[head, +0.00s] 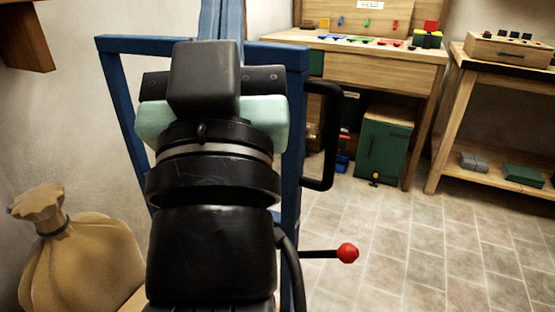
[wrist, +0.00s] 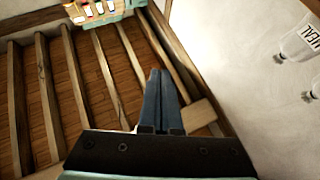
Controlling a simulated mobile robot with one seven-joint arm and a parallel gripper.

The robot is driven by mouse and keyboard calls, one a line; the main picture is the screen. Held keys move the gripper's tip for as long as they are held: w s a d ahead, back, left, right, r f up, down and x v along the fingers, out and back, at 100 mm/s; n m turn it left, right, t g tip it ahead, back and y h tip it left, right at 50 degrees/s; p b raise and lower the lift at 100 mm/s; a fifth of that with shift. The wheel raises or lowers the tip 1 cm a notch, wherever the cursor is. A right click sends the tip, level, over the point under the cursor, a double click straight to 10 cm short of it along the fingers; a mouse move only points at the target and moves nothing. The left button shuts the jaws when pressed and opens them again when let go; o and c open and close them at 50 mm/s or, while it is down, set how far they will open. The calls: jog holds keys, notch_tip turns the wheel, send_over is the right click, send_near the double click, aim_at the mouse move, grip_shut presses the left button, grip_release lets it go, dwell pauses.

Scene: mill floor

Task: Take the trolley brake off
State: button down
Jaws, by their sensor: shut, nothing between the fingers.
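The blue trolley frame (head: 112,85) stands upright in front of me in the head view, partly hidden behind my arm. A black looped handle (head: 330,140) sticks out on its right side. Lower down, a black lever with a red knob (head: 347,253) points out to the right, roughly level; its inner end is hidden behind my arm. My gripper (wrist: 160,72) is shut and empty in the wrist view, its blue fingers together and pointed up at the ceiling beams. In the head view its body stands in front of the frame, above and left of the red knob, apart from it.
A tied sack (head: 80,260) stands at the lower left. A wooden workbench (head: 370,72) with a green cabinet (head: 384,150) beneath stands behind right, beside a shelf table (head: 490,190). The tiled floor (head: 430,260) right of the lever is clear.

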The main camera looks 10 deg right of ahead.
aim_at(328, 257)
jog(key=w+d+f+g+h+p, duration=0.1)
jog(key=w+f+g+h+p, duration=0.1)
jog(key=w+f+g, duration=0.3)
jog(key=w+d+f+h+p, duration=0.1)
jog(key=w+f+p, duration=0.15)
jog(key=f, duration=0.45)
jog(key=f+g+h+p, duration=0.1)
jog(key=f+g, duration=0.1)
jog(key=f, duration=0.3)
jog(key=d+f+n+g+h+p, duration=0.1)
jog(key=f, duration=0.5)
jog(key=s+d+f+n+g+h+p, duration=0.1)
jog(key=f+g+h, duration=0.1)
jog(key=f, duration=0.3)
jog(key=shift+s+f+g+p, duration=0.1)
jog(key=shift+f+g+p, duration=0.05)
jog(key=shift+g+p, duration=0.15)
jog(key=s+f+n+g+h+p, duration=0.1)
jog(key=s+f+n+h+p, duration=0.1)
jog(key=s+f, duration=0.5)
jog(key=shift+s+f+n+p, duration=0.15)
jog(key=shift+f+n+p, duration=0.3)
jog(key=shift+f+n, duration=0.45)
jog(key=shift+a+r, duration=0.1)
